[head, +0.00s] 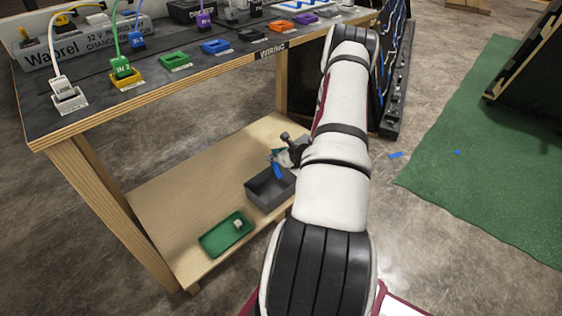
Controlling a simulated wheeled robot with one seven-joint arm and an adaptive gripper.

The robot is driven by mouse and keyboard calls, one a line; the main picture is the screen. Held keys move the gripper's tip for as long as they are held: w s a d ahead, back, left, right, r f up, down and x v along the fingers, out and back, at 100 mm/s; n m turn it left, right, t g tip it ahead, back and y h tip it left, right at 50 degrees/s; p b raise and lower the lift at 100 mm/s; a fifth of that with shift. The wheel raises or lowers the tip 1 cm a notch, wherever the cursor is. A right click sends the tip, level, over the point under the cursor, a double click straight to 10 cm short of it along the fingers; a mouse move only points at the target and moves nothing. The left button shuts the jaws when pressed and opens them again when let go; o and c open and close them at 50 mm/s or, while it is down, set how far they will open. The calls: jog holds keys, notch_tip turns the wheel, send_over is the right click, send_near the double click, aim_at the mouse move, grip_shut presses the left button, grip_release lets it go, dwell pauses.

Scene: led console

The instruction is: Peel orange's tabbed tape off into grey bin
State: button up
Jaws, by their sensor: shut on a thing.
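My gripper (280,160) is low over the lower shelf, above the grey bin (268,192), and partly hidden by my forearm. It is shut on a strip of blue tape (278,172), which hangs down into the bin's opening. I cannot tell whether the strip touches the bin. On the bench top, an orange socket (275,51) stands near the front edge with no plug in it, and no blue tape shows on it. A yellow-orange socket (126,80) farther left holds a green plug.
A green tray (226,236) with a small pale block sits on the lower shelf (165,205) left of the bin. The bench top (40,110) overhangs this shelf. Blue scraps (396,155) lie on the floor at right, by a green mat (490,150).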

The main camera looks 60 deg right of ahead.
notch_tip(320, 180, down, 7)
jog(key=w+b, duration=0.2)
jog(key=b, duration=0.2)
jog(key=shift+w+d+f+b, duration=0.2)
jog(key=shift+w+d+b, duration=0.1)
jog(key=shift+w+b, duration=0.1)
jog(key=o, duration=0.8)
jog(key=shift+s, duration=0.1)
jog(key=v, duration=1.2)
